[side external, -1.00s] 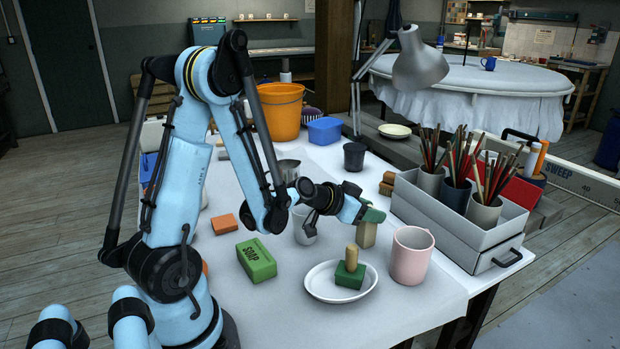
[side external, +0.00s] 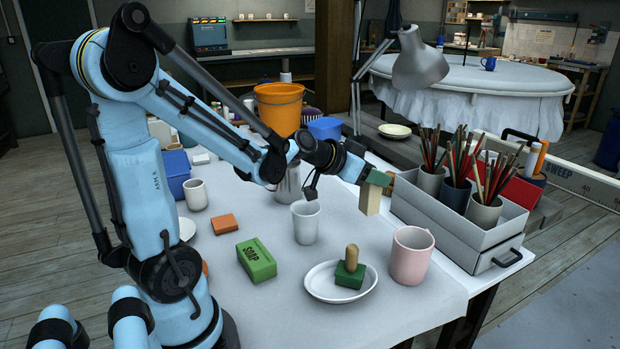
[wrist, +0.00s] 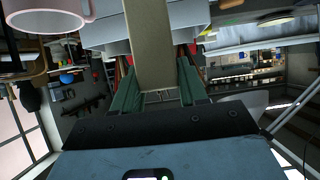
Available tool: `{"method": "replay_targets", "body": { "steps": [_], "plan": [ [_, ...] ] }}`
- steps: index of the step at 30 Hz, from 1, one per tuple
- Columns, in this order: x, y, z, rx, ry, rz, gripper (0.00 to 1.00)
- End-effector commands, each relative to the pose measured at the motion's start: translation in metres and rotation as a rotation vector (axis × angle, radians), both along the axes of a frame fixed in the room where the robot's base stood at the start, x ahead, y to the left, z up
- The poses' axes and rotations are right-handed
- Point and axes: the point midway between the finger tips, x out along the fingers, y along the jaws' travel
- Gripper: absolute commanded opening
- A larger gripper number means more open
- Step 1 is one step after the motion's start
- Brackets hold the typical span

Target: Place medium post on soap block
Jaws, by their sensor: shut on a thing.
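My gripper (side external: 379,179), with green fingers, is shut on the medium post (side external: 370,201), a pale wooden rectangular block. It holds the post above the table at the back right, beside the grey tray. In the wrist view the post (wrist: 148,45) stands between the two green fingers (wrist: 157,82). The green soap block (side external: 256,261), marked SOAP, lies flat on the table at the front left, well apart from my gripper, with a bare top. Another green block (side external: 348,278) sits on a white plate (side external: 318,285) with a rounded wooden post (side external: 352,253) upright on it.
A white cup (side external: 305,225) stands between my gripper and the soap block. A pink mug (side external: 411,256) is right of the plate. The grey tray (side external: 440,228) holds pencil pots. An orange block (side external: 224,224) lies behind the soap. The table is clear around the soap.

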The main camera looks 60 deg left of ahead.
Motion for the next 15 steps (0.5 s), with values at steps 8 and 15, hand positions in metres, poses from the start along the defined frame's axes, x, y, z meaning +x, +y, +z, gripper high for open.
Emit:
{"method": "replay_targets", "body": {
  "steps": [8, 15],
  "plan": [
    [0.0, 0.0, 0.028, 0.0, -0.001, 0.0, 0.03],
    [0.0, 0.0, 0.077, 0.0, -0.001, 0.0, 0.03]
  ]
}}
